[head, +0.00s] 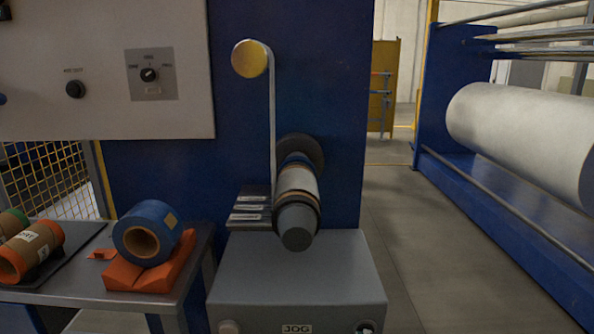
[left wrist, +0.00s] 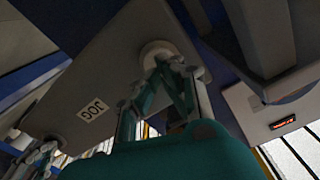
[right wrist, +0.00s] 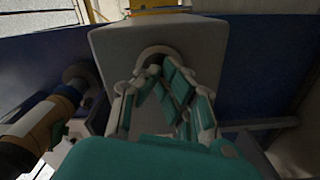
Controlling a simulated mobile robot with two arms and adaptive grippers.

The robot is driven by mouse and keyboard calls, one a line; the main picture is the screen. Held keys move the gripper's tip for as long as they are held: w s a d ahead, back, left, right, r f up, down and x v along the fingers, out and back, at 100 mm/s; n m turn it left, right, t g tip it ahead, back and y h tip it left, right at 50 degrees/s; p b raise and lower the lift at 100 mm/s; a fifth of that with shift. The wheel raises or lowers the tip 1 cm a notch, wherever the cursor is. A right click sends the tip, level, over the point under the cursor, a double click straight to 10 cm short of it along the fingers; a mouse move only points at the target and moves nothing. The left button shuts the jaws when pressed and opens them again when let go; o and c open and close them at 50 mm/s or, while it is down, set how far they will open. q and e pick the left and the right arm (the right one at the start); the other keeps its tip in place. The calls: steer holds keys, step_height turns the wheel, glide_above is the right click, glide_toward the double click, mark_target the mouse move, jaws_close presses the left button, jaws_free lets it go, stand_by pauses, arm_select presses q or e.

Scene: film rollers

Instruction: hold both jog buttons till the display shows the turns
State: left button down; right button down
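The grey jog box (head: 296,275) has a JOG label and a round button at each front corner. The pale left button (head: 229,327) and right button (head: 365,327) are at the bottom edge of the head view. In the left wrist view, my left gripper (left wrist: 172,68) looks shut, with its tips at the left button (left wrist: 156,50). In the right wrist view, my right gripper (right wrist: 156,72) looks shut, with its tips at the right button (right wrist: 157,54). I cannot tell whether either button is pressed. A small red-lit display (left wrist: 283,122) is too small to read.
A film roller (head: 297,185) sticks out above the box, with a strip running up to a yellow roller (head: 250,59). A side table holds a blue tape roll (head: 147,233) on an orange cradle (head: 150,275) and orange-ended cores (head: 30,250). The floor at right is clear.

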arm_select(q)
steer(key=shift+s, duration=2.1)
steer(key=shift+f+b, duration=0.45)
arm_select(e)
steer(key=s, duration=0.7)
